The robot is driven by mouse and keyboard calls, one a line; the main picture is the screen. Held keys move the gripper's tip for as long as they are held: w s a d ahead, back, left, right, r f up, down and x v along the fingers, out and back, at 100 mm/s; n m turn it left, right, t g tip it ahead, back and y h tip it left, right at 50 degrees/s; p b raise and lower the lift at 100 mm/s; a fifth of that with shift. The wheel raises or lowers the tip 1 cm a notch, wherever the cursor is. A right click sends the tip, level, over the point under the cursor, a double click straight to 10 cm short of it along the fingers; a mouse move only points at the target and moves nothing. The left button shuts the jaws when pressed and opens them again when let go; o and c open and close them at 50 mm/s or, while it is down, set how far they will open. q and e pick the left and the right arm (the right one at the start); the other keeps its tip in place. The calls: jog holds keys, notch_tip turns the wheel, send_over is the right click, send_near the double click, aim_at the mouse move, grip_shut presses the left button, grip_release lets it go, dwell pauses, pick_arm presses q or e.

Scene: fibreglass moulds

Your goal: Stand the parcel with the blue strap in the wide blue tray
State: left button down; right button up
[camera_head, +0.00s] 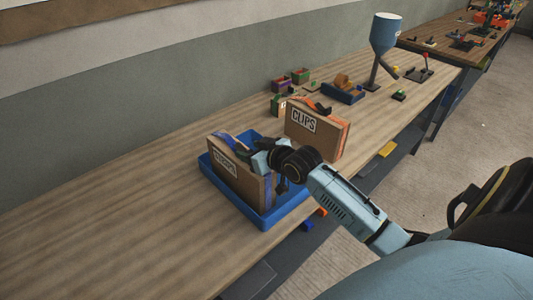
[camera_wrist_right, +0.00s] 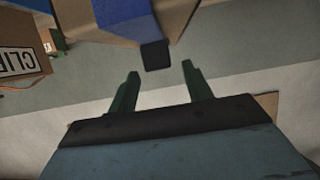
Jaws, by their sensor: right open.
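The parcel with the blue strap (camera_head: 238,184) is a brown box with a white label. It stands upright in the wide blue tray (camera_head: 268,221), whose rim shows around it. In the right wrist view its blue strap (camera_wrist_right: 124,10) shows at the top, with a dark block at its end. My right gripper (camera_head: 256,156) is over the parcel's upper right part in the head view. In the wrist view its two dark green fingers are spread, with nothing between them, just short of the dark block. My left gripper is in neither view.
A second parcel, labelled CLIPS (camera_head: 318,130), with an orange strap, stands close behind the tray. Small bins (camera_head: 290,80), a blue hopper on a stand (camera_head: 384,40) and other items stand further back. The bench's left part is clear.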

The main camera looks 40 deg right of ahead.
jog(key=v, duration=0.8)
jog(key=shift+s, duration=0.1)
